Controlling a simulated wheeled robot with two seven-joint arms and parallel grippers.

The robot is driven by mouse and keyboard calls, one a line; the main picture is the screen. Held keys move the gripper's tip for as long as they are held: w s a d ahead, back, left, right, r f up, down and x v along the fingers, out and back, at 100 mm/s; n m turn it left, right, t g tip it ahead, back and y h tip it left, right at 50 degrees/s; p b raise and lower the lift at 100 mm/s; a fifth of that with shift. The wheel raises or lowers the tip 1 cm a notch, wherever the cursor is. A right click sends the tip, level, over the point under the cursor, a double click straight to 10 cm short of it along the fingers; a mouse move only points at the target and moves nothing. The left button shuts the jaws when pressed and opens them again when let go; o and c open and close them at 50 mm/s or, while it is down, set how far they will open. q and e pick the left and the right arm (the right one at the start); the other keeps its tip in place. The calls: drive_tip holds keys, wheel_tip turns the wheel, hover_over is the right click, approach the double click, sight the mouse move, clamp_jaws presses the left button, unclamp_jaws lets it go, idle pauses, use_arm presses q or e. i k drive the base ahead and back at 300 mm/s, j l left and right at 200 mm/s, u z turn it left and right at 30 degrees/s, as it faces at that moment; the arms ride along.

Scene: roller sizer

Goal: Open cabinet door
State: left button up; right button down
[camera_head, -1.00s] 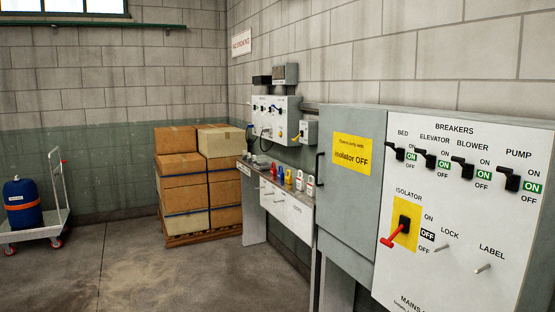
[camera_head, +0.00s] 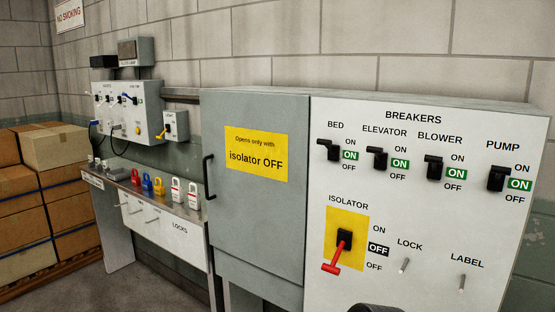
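The grey cabinet door (camera_head: 258,225) is closed, in the middle of the head view. It carries a yellow sign (camera_head: 256,152) reading "Opens only with isolator OFF". A black vertical handle (camera_head: 208,177) sits on its left edge. To its right is the white breaker panel (camera_head: 400,215). The red isolator lever (camera_head: 333,266) on the yellow plate points down and to the left, and the OFF tag beside it is highlighted black. Neither gripper can be made out. A small dark rounded shape shows at the bottom edge, too little to identify.
Breaker switches (camera_head: 334,150) sit beside green ON tags. Lock and label pegs (camera_head: 404,265) stick out of the panel. Left of the door, a bench (camera_head: 125,182) holds coloured padlocks (camera_head: 160,186). Stacked boxes (camera_head: 55,150) stand at far left. Some floor shows below the bench.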

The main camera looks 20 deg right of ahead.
sight(256, 145)
drive_tip(key=i+l+z, duration=0.15)
drive_tip(key=i+z, duration=1)
drive_tip(key=z, duration=0.15)
